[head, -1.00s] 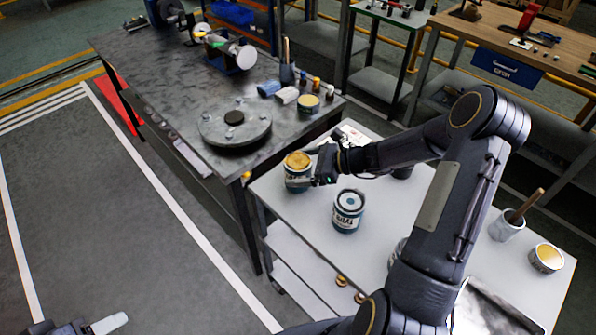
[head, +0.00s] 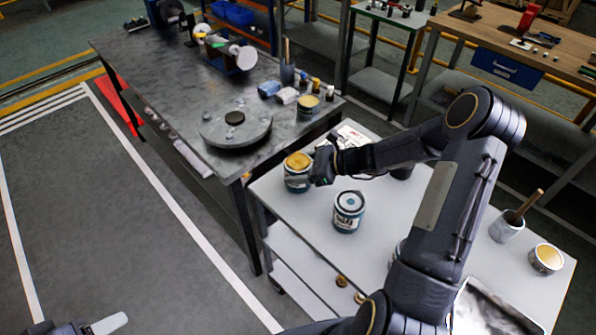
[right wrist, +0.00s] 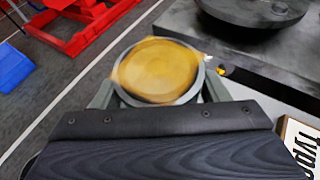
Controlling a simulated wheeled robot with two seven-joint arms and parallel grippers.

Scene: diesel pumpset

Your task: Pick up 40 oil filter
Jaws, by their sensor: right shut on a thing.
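My right gripper (head: 308,176) is shut on a round can with a gold-yellow top (head: 298,160) and a pale and blue side, at the far left corner of the white table. In the right wrist view the can's gold top (right wrist: 157,70) sits between the two grey fingers, blurred. Whether the can touches the table is hard to tell. No marking on it reads as 40 or as an oil filter. Part of what looks like my left gripper (head: 98,325) shows at the bottom left edge; its jaws cannot be made out.
A blue and white labelled tin (head: 348,212) stands close by on the white table (head: 310,225). A pot with a brush (head: 506,226) and a yellow-topped can (head: 546,259) stand at the right. The dark workbench (head: 180,105) with a round flange (head: 235,128) adjoins behind.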

